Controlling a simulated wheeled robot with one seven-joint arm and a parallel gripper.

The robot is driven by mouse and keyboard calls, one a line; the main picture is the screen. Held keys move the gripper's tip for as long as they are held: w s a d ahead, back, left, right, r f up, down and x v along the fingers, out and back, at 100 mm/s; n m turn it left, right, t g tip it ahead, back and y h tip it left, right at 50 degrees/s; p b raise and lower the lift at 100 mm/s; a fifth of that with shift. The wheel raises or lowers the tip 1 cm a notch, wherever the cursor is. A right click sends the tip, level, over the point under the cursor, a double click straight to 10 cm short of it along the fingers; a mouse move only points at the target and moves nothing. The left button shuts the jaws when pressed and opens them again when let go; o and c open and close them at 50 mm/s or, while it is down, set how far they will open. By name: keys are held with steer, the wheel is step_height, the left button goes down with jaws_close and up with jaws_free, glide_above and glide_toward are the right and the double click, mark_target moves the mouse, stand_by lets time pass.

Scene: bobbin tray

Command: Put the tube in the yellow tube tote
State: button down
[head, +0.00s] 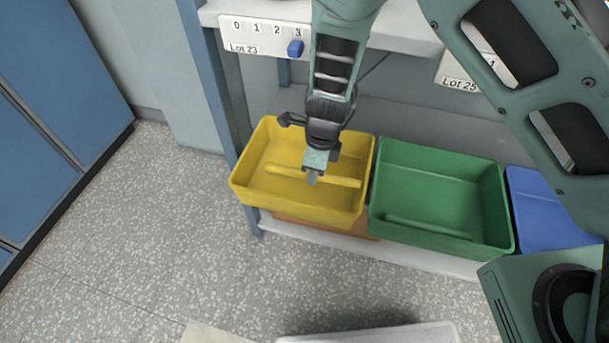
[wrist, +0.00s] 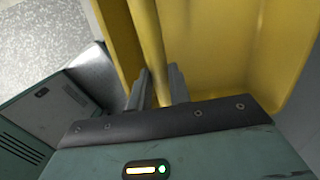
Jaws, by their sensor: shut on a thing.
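The yellow tube tote (head: 262,205) stands on the lower shelf at the left end of a row of totes. My gripper (head: 312,178) points down over this tote and is shut on a yellow tube (head: 342,181). The tube lies roughly level across the tote's opening. I cannot tell whether it touches the tote's floor. In the wrist view, the tube (wrist: 148,40) runs between the two fingers of my gripper (wrist: 158,88), with the yellow tote's wall (wrist: 290,60) around it. The part of the tube between the fingers is partly hidden.
A green tote (head: 478,170) stands to the right with a green tube-like bar (head: 430,227) low inside. A blue tote (head: 535,215) is beyond it, partly behind my arm. A shelf edge with a Lot 23 label (head: 262,45) and blue slider (head: 295,48) is above. Open floor (head: 170,240) lies left.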

mark_target(309, 201)
steer(key=shift+w+a+f, duration=0.15)
steer(key=shift+a+f, duration=0.15)
steer(key=shift+f, duration=0.2)
steer(key=shift+w+f+m+b, duration=0.1)
steer(key=shift+f+m+b, duration=0.2)
steer(key=shift+f, duration=0.05)
step_height(309, 201, down, 9)
steer(key=b, duration=0.3)
steer(key=shift+f, duration=0.1)
steer(key=c, duration=1.3)
jaws_free()
steer(key=r+p, duration=0.1)
steer(key=r, duration=0.4)
steer(key=r+p, duration=0.1)
steer(key=r, duration=0.1)
steer(key=shift+d+r+p, duration=0.3)
steer(key=shift+d+r, duration=0.05)
steer(key=shift+r, duration=0.05)
